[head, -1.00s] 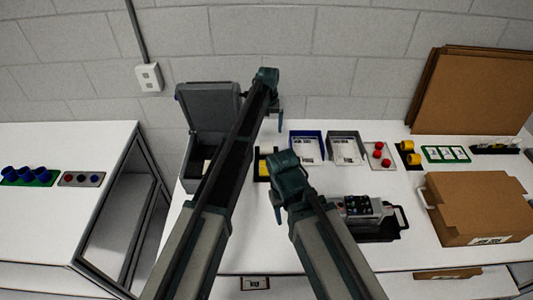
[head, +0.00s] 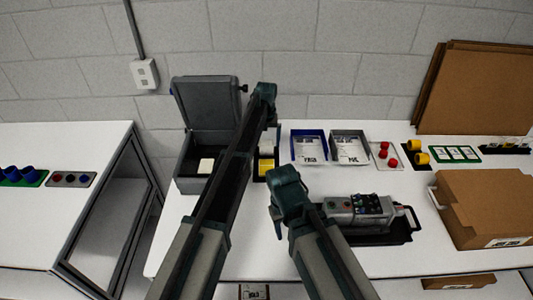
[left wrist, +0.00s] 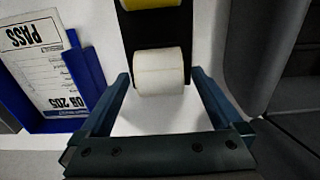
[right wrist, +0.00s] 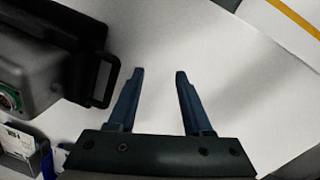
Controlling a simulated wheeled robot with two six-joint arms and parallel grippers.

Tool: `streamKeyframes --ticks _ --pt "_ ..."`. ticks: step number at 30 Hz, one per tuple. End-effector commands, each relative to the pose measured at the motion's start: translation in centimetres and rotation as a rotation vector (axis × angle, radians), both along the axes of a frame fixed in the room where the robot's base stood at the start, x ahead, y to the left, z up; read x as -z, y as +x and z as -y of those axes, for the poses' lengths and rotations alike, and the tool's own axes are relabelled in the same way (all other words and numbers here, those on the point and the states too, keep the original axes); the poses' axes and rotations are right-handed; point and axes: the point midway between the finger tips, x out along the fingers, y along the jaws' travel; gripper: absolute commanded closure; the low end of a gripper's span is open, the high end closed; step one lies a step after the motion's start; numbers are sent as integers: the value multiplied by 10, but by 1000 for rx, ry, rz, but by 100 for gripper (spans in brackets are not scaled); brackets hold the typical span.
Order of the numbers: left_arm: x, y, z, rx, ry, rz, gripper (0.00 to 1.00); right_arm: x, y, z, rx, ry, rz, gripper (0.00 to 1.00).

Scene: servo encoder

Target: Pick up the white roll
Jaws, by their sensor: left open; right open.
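The white roll (left wrist: 159,70) lies on a black holder (left wrist: 161,38) in the left wrist view, with a yellow roll (left wrist: 150,3) beyond it. My left gripper (left wrist: 160,76) is open, its fingertips at either side of the white roll; I cannot tell whether they touch it.
An open grey box (head: 187,172) stands left of the holder. A blue tray (head: 294,152) and a grey tray (head: 366,150) are to the right. A grey device (head: 355,207) sits by my right arm, with a carton (head: 490,205) farther right.

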Motion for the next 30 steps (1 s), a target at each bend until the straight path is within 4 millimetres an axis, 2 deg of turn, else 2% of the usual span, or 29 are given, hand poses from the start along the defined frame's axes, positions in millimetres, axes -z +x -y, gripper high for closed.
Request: streamKeyframes --ticks 1,3,11,25,26,30 --pt "12 0 0 0 0 0 0 12 0 0 0 0 0 50" --pt "16 0 1 0 0 0 0 16 0 0 0 0 0 50" --pt "14 0 1 0 0 0 0 14 0 0 0 0 0 50" --pt "14 0 1 0 0 0 85 14 0 0 0 0 0 50" --pt "14 0 1 0 0 0 89 14 0 0 0 0 0 50" --pt "14 0 1 0 0 0 89 14 0 0 0 0 0 50"
